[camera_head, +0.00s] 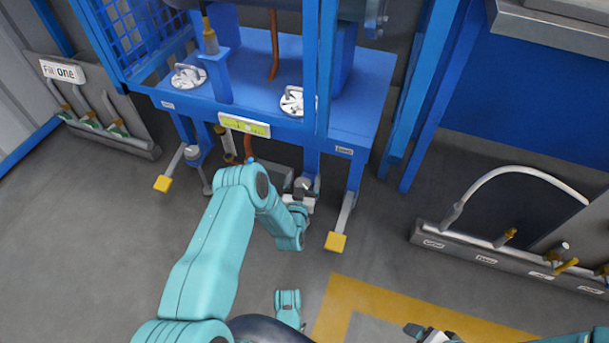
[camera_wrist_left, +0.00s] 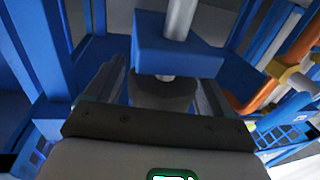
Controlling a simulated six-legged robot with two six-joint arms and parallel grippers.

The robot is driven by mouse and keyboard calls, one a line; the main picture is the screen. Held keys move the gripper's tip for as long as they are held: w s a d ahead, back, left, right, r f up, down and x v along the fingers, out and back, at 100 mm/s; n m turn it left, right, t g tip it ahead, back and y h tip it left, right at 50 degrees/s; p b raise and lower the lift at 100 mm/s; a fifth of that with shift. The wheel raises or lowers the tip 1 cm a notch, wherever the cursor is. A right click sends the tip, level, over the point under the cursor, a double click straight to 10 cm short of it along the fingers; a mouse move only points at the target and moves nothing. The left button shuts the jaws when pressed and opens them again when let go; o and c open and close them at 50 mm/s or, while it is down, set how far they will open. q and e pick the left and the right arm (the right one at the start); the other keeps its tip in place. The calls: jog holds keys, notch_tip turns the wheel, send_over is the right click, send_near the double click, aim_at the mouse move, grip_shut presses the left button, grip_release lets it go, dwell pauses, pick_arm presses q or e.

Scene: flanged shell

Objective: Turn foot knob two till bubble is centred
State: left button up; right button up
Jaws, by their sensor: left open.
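The blue stand has a yellow-green level strip (camera_head: 244,125) on its front edge; the bubble is too small to make out. A grey foot knob (camera_head: 303,183) sits under the stand's right front leg. In the left wrist view the dark round knob (camera_wrist_left: 163,94) is below a blue block and a metal rod. My left gripper (camera_head: 299,197) is at this knob. Its fingers are open, one on each side of the knob (camera_wrist_left: 160,84); contact cannot be told. Another foot knob (camera_head: 192,153) is at the left leg. My right gripper (camera_head: 430,334) shows partly at the bottom edge.
Yellow foot pads (camera_head: 336,242) stick out at the stand's front corners. An orange hose (camera_head: 249,147) hangs near the middle. A grey rail with a white hose (camera_head: 520,173) is at the right. A "Fill one" rack (camera_head: 62,72) is at the left. The front floor is mostly clear.

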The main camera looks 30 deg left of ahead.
pick_arm(q)
jog(key=shift+w+r, duration=0.1)
jog(key=shift+r, duration=0.1)
jog(key=c, duration=1)
jog(key=shift+o, duration=0.2)
